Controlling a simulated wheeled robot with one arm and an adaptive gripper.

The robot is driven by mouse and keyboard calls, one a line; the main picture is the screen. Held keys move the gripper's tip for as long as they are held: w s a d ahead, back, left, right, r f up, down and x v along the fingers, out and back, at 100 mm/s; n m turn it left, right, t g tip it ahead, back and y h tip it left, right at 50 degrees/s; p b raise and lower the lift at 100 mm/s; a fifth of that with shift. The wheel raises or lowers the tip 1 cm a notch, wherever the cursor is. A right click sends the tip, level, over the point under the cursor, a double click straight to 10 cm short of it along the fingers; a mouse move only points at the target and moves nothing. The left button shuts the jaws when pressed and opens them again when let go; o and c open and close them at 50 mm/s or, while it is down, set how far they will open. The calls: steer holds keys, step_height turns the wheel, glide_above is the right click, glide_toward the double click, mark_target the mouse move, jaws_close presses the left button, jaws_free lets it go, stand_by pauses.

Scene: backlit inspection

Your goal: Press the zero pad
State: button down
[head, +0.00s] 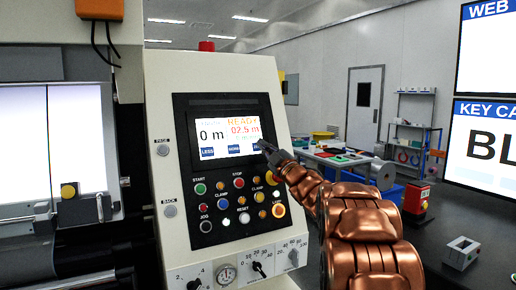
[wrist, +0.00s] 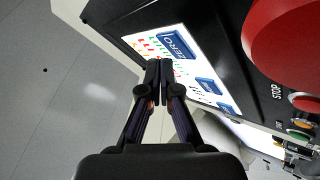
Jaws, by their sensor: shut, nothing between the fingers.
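The zero pad (head: 256,147) is the rightmost of the blue pads along the bottom of the lit screen (head: 212,130). In the head view my gripper's tip partly covers it. In the wrist view the blue pad marked ZERO (wrist: 178,44) shows just beyond the fingertips, slightly to their right. My gripper (head: 265,147) is shut and empty, with its fingertips together (wrist: 160,65) at the screen. I cannot tell whether they touch it. The screen reads 0 m on the left, and READY and 02.5 m on the right.
Several push buttons, including a green START button (head: 200,189) and a red STOP button (head: 239,183), sit below the screen. A large red rounded part (wrist: 290,45) is close at the right of the wrist view. A dark table (head: 460,225) extends to the right.

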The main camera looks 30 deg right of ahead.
steer(key=shift+w+f, duration=0.1)
steer(key=shift+w, duration=0.05)
steer(key=shift+w+f, duration=0.1)
steer(key=shift+w, duration=0.15)
steer(key=shift+w+f+b, duration=0.1)
steer(key=shift+w+b, duration=0.2)
steer(key=shift+b, duration=0.05)
stand_by(0.8)
steer(key=shift+s, duration=0.1)
steer(key=shift+s+r, duration=0.3)
steer(key=shift+s, duration=0.3)
stand_by(0.3)
steer(key=s, duration=0.1)
steer(key=s+r, duration=0.1)
steer(key=s, duration=0.1)
steer(key=s+r, duration=0.1)
steer(key=shift+s+a, duration=0.2)
steer(key=shift+s, duration=0.1)
steer(key=shift+f, duration=0.1)
stand_by(0.8)
